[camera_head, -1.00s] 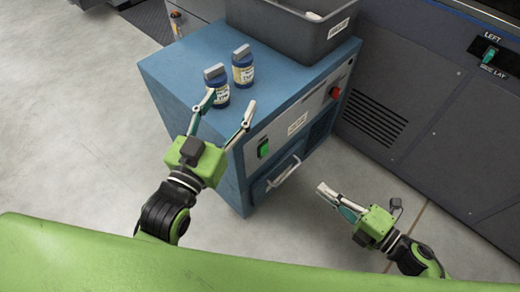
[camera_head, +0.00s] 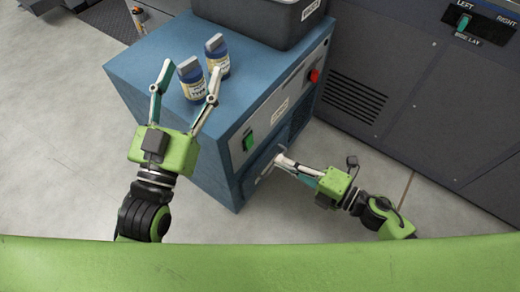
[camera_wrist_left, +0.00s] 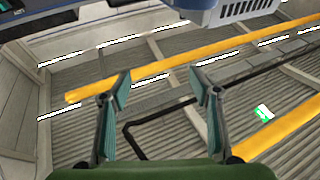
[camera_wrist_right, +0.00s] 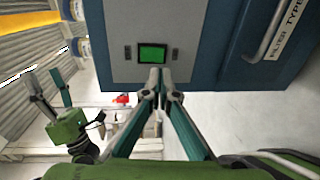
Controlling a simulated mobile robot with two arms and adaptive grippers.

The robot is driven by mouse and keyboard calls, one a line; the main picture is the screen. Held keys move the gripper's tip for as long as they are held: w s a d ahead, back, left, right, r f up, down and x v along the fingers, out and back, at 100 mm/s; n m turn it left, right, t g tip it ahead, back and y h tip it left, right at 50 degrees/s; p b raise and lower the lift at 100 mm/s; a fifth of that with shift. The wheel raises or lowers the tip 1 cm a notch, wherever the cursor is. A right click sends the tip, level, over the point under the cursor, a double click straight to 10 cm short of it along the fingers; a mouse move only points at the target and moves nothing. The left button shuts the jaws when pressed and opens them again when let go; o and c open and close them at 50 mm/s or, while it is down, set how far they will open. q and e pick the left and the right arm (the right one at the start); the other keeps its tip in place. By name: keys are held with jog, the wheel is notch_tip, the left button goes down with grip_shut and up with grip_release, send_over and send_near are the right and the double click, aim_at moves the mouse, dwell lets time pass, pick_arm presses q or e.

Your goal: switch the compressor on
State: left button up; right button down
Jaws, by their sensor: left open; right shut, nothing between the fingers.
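A blue cabinet (camera_head: 165,60), seemingly the compressor, has a grey front panel with a green switch (camera_head: 249,141) and a red knob (camera_head: 314,75). In the right wrist view the green switch (camera_wrist_right: 153,53) is large, just beyond my fingertips. My right gripper (camera_head: 281,160) is shut and empty in front of the cabinet's lower front, by its handle. Its fingertips also show in the right wrist view (camera_wrist_right: 158,88), just below the switch; contact cannot be told. My left gripper (camera_head: 187,78) is open and empty over the cabinet's left top edge, near two bottles.
A dark machine (camera_head: 400,85) is at the right. Grey floor (camera_head: 60,120) is free at the left.

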aim_at(251, 146)
jog(key=x, duration=0.6)
jog(key=shift+w+a+f+b, duration=0.1)
jog(key=shift+w+a+b, duration=0.1)
jog(key=shift+b, duration=0.15)
pick_arm(q)
jog(key=shift+s+r+t+h, duration=0.2)
jog(key=shift+s+r+t, duration=0.25)
jog(key=shift+r, duration=0.35)
jog(key=shift+s+r+t+h, duration=0.2)
jog(key=shift+s+r+t, duration=0.15)
jog(key=shift+r, duration=0.45)
jog(key=shift+s+r+t+h, duration=0.2)
jog(key=shift+s+r+t, duration=0.25)
jog(key=shift+r, duration=0.35)
pick_arm(e)
jog(key=shift+x, duration=0.8)
pick_arm(q)
jog(key=shift+w, duration=0.1)
